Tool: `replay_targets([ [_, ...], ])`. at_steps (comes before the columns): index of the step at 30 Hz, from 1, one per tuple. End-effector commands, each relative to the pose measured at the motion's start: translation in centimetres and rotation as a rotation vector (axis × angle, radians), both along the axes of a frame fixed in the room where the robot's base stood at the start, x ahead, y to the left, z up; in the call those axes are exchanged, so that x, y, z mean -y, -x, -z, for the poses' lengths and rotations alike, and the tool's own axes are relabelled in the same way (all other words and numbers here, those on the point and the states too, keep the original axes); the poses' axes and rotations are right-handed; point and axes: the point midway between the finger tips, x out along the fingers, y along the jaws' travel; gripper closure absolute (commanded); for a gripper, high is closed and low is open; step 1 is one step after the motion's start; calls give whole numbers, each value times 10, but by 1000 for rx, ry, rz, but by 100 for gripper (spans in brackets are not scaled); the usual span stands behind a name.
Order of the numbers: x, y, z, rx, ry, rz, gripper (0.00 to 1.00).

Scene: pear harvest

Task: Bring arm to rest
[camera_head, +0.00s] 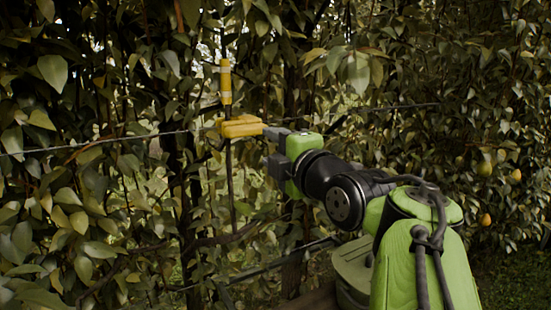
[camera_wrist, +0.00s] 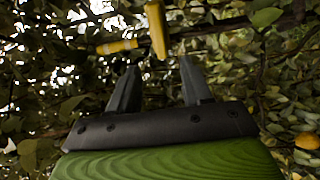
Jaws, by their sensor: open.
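My green and black arm reaches in from the lower right of the head view. My gripper (camera_head: 267,149) is open, its two grey fingers apart and pointing left toward the foliage. In the wrist view my gripper (camera_wrist: 157,69) shows no fruit between its fingers. A yellow block (camera_head: 241,126) lies just beyond the upper finger in the head view; I cannot tell whether they touch. The block also shows in the wrist view (camera_wrist: 157,30), just past the fingertips.
Dense leaves and branches surround my gripper, with a wire crossing behind. Pears (camera_head: 485,169) hang at the right; one pear (camera_wrist: 307,141) shows at the wrist view's right edge.

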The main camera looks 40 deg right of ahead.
Motion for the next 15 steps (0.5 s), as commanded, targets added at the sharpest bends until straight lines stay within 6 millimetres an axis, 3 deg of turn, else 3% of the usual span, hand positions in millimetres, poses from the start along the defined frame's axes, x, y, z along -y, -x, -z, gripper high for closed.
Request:
replay_targets([
  [4,-4,13,0,1,1,-1,51],
  [15,-4,14,-1,0,0,-1,51],
])
